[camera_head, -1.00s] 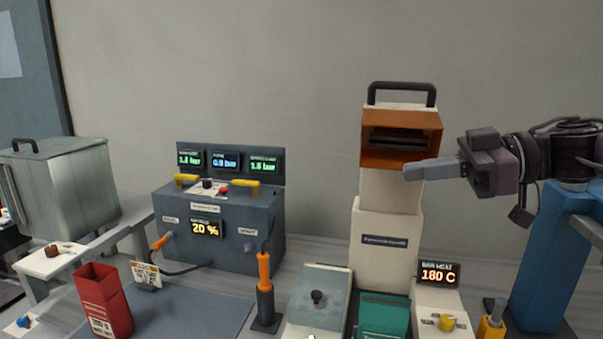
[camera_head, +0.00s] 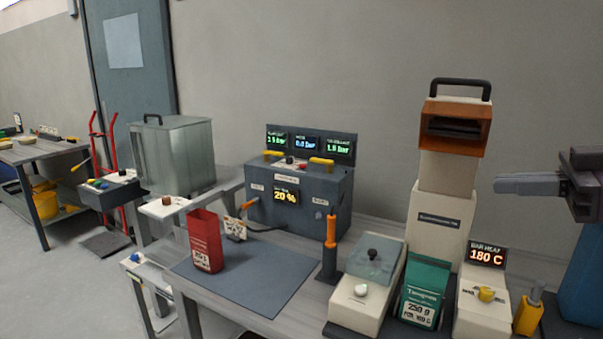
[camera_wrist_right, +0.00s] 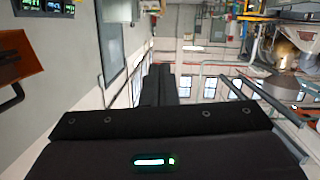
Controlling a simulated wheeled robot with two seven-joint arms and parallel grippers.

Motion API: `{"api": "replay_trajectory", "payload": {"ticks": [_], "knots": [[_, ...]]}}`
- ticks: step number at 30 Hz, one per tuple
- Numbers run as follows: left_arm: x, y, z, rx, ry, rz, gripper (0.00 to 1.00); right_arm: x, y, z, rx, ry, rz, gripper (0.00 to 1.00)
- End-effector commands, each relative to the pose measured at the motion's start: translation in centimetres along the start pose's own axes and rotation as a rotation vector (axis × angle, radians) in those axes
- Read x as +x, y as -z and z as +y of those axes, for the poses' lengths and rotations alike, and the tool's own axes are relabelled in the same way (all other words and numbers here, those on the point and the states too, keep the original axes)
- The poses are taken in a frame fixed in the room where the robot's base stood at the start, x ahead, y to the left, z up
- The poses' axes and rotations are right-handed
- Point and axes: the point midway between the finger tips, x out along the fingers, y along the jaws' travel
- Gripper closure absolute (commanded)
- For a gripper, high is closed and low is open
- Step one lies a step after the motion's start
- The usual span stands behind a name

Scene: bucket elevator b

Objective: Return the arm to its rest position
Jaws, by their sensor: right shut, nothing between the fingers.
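My right gripper (camera_head: 528,185) is at the right edge of the head view, with its fingers together and empty, pointing left. It is to the right of the cream column machine (camera_head: 443,215) with the orange-brown opening (camera_head: 456,125), apart from it. The rest of the right arm is mostly outside the head view. In the right wrist view, a dark part of my own body fills the lower half, and the room behind looks tipped sideways. My left gripper does not show in any view.
The bench holds a red bag (camera_head: 205,242) on a blue-grey mat (camera_head: 250,270), a grey control box (camera_head: 300,195), an orange-handled tool (camera_head: 330,245), a green bag (camera_head: 425,290) and a display reading 180 C (camera_head: 487,255). A metal bin (camera_head: 180,155) and a side table (camera_head: 40,150) stand left.

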Motion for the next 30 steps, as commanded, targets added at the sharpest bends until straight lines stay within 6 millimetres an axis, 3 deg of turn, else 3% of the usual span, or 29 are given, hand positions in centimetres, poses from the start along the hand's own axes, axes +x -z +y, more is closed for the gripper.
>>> {"api": "replay_trajectory", "payload": {"ticks": [8, 17, 20, 24, 26, 30], "knots": [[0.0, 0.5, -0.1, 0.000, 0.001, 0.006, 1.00, 3.8, -3.9, 1.8, -0.045, -0.079, 0.029, 1.00], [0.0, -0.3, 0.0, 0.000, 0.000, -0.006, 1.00, 9.8, -11.4, 3.3, -0.091, -0.273, 0.053, 1.00], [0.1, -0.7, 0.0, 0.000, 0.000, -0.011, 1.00, 12.2, -15.5, 3.1, -0.083, -0.388, 0.035, 1.00], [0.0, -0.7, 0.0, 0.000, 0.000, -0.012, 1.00, 14.4, -22.6, 1.5, -0.018, -0.595, -0.072, 1.00], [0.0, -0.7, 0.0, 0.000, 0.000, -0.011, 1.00, 14.7, -25.9, 0.2, 0.032, -0.676, -0.152, 1.00], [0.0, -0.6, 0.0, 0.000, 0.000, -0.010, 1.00, 13.9, -32.9, -4.4, 0.187, -0.798, -0.395, 1.00]]}}
